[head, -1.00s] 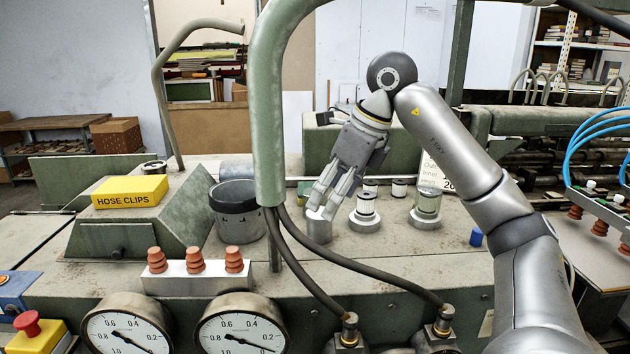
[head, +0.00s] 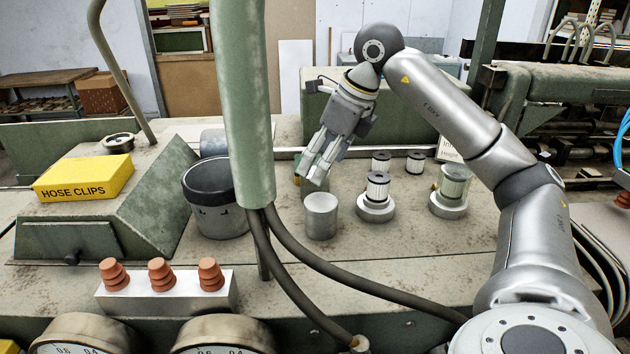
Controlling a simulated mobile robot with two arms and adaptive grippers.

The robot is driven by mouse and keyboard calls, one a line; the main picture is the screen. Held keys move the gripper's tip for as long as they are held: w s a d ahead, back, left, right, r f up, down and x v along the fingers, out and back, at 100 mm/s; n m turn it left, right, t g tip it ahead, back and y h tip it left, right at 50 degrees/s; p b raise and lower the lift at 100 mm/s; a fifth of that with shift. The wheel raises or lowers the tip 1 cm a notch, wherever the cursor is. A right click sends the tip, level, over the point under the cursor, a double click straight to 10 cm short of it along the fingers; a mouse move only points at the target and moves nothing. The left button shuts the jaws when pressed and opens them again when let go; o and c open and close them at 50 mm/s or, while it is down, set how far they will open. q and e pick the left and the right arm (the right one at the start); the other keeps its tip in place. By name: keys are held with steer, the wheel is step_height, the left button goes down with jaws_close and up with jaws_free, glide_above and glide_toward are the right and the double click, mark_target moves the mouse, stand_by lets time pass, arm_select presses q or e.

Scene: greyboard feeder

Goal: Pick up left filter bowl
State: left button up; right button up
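A plain silver metal cup (head: 321,217), which looks like the left filter bowl, stands upright on the machine top in the head view. To its right a white pleated filter (head: 377,188) stands bare on a round metal base. Further right a similar unit has a clear bowl (head: 454,182) over it. My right gripper (head: 317,176) points down from the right arm, just above and behind the silver cup. Its fingers look apart with nothing between them. The cup's rim shows clear of the fingertips. My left gripper is not in view.
A green upright pipe (head: 248,110) and dark hoses (head: 350,279) stand in front and to the left. A dark-rimmed grey pot (head: 213,197) is left of the pipe. Two small filter cartridges (head: 381,161) (head: 415,162) stand behind.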

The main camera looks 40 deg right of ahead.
mark_target(315, 186)
steer(key=x, duration=0.1)
steer(key=p+x, duration=0.1)
steer(key=x, duration=0.3)
steer(key=shift+w+d+p, duration=0.15)
steer(key=shift+d+p, duration=0.15)
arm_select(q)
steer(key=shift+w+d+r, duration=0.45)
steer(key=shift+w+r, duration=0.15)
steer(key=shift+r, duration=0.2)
arm_select(e)
steer(key=shift+w+f, duration=0.15)
steer(key=shift+f, duration=0.1)
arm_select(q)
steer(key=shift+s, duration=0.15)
arm_select(e)
steer(key=c, duration=1.1)
